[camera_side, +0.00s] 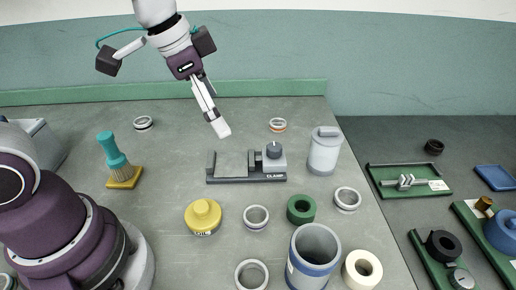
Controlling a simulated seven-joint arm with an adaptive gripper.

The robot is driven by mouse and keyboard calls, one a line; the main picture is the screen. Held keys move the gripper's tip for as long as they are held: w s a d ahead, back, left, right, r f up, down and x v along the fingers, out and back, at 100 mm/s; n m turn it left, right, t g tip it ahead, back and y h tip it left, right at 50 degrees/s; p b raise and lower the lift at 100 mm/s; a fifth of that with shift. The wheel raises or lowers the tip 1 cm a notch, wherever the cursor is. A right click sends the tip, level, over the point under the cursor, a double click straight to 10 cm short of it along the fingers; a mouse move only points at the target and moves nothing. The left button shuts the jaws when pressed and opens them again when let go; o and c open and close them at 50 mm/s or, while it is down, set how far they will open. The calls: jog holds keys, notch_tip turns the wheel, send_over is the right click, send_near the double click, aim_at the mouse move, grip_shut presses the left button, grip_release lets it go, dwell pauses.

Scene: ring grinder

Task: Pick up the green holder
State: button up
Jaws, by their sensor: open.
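A short green cylinder with a round hole in its top, likely the green holder (301,209), stands upright on the grey table at the front middle. It is just behind a tall grey and blue cup and left of a silver ring. My gripper (221,129) is open and empty, high up behind and to the left of the green holder, well apart from it. It points down and to the right, above the back of the clamp. Its fingers are seen nearly edge-on, so the gap between them hardly shows.
A clamp (232,166) lies between my gripper and the green holder. Around the holder stand a blue-banded cup (314,258), a cream ring (362,270), silver rings (256,217) and a yellow oil pot (203,216). Green trays (408,181) lie at right.

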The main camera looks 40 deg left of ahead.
jog(key=w+d+f+m+g+h, duration=0.1)
jog(key=w+d+f+m+g, duration=0.1)
jog(key=w+d+f+m, duration=0.25)
jog(key=m, duration=0.3)
send_near(302, 205)
jog(key=shift+g+h, duration=0.4)
jog(key=x, duration=1)
jog(key=shift+w+a+f, duration=0.15)
jog(key=shift+w+a, duration=0.15)
jog(key=shift+w, duration=0.05)
jog(key=shift+c, duration=0.4)
jog(key=c, duration=1.2)
